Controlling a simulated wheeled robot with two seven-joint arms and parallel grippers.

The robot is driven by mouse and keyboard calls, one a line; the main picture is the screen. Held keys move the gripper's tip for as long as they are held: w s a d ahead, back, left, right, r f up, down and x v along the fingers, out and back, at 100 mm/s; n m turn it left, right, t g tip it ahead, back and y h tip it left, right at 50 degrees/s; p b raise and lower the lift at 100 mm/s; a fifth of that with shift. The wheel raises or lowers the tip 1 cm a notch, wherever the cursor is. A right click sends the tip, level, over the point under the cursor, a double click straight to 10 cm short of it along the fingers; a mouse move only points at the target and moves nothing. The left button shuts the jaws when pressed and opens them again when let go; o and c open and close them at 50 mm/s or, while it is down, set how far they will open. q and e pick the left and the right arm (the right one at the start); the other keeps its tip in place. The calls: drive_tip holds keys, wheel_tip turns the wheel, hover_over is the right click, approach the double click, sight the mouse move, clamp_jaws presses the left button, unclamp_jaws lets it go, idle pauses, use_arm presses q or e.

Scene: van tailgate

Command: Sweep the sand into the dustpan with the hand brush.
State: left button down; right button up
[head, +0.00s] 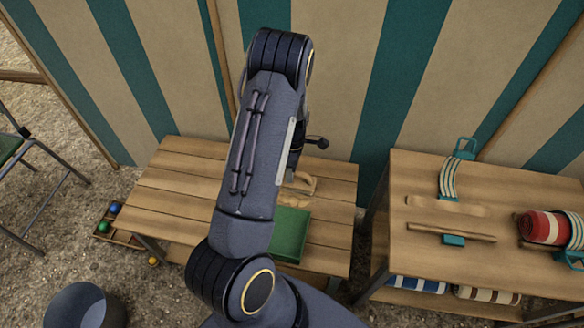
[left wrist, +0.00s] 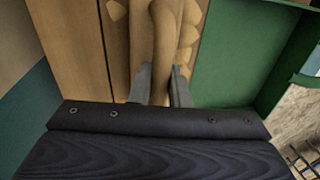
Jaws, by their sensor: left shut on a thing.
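The green dustpan (head: 290,235) lies on the slatted wooden table, partly hidden by my left arm; its green floor and side wall (left wrist: 229,55) fill the right of the left wrist view. My left gripper (left wrist: 163,78) is shut on the tan wooden handle of the hand brush (left wrist: 163,35), beside the dustpan. Pale lumps of sand (left wrist: 188,28) show on either side of the handle. In the head view the tan brush (head: 303,181) and sand show just beyond the dustpan. My forearm hides the gripper's fingers there. My right gripper is not in view.
A second wooden table (head: 405,240) on the right holds a wooden bar, teal straps and a red roll (head: 543,228). A striped cloth wall stands behind. A box of coloured balls (head: 113,224) and a dark bucket (head: 83,306) are on the ground at left.

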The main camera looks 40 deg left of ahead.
use_arm(q)
drive_tip(key=shift+s+d+p, duration=0.2)
drive_tip(key=shift+s+d, duration=0.1)
drive_tip(key=shift+s, duration=0.4)
drive_tip(key=shift+s+d+p, duration=0.15)
drive_tip(key=shift+s+d, duration=0.1)
drive_tip(key=shift+s, duration=0.4)
drive_tip(key=shift+s+d, duration=0.35)
drive_tip(key=shift+s, duration=0.45)
drive_tip(key=shift+s+d, duration=0.3)
drive_tip(key=shift+s, duration=0.45)
wheel_tip(320, 180, up, 7)
drive_tip(key=w+a+p, duration=0.1)
drive_tip(key=w+p, duration=0.1)
drive_tip(key=p, duration=0.4)
